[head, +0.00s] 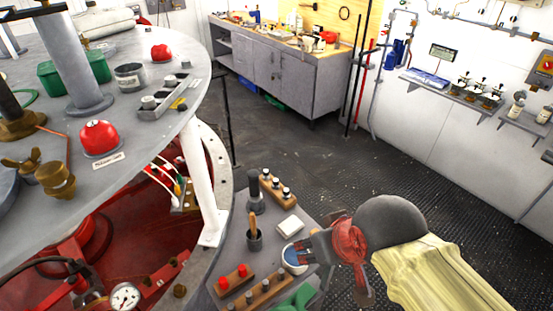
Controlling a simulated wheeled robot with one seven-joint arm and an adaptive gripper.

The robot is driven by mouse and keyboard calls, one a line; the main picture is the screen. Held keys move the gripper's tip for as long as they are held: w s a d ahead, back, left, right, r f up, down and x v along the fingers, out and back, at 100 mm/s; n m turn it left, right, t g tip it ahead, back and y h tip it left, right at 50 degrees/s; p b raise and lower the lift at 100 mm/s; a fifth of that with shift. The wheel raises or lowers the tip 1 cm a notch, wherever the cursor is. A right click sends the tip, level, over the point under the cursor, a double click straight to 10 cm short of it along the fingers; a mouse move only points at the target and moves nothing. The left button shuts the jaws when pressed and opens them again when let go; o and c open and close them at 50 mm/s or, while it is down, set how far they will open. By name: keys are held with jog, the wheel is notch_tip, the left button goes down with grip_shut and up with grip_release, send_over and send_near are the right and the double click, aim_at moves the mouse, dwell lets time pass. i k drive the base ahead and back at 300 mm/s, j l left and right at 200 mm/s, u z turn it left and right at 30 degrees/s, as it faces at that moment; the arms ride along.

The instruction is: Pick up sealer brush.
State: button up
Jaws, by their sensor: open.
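A wooden handle (252,220) stands upright out of a small dark cup (254,241) on a small grey table; it looks like the sealer brush, but its lower end is hidden in the cup. I see nothing held, though the fingertips are small here.
Wooden racks with dark knobs (276,187) and red knobs (233,281), a grey bottle-like thing (255,186) and a white block (290,226) crowd the small table. A large round grey table (140,140) overhangs at left. The dark floor (310,155) behind is clear.

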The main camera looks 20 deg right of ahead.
aim_at(252, 219)
jog(key=u, duration=2.05)
jog(key=z, duration=1.75)
jog(key=i+l, duration=0.3)
jog(key=l, duration=0.15)
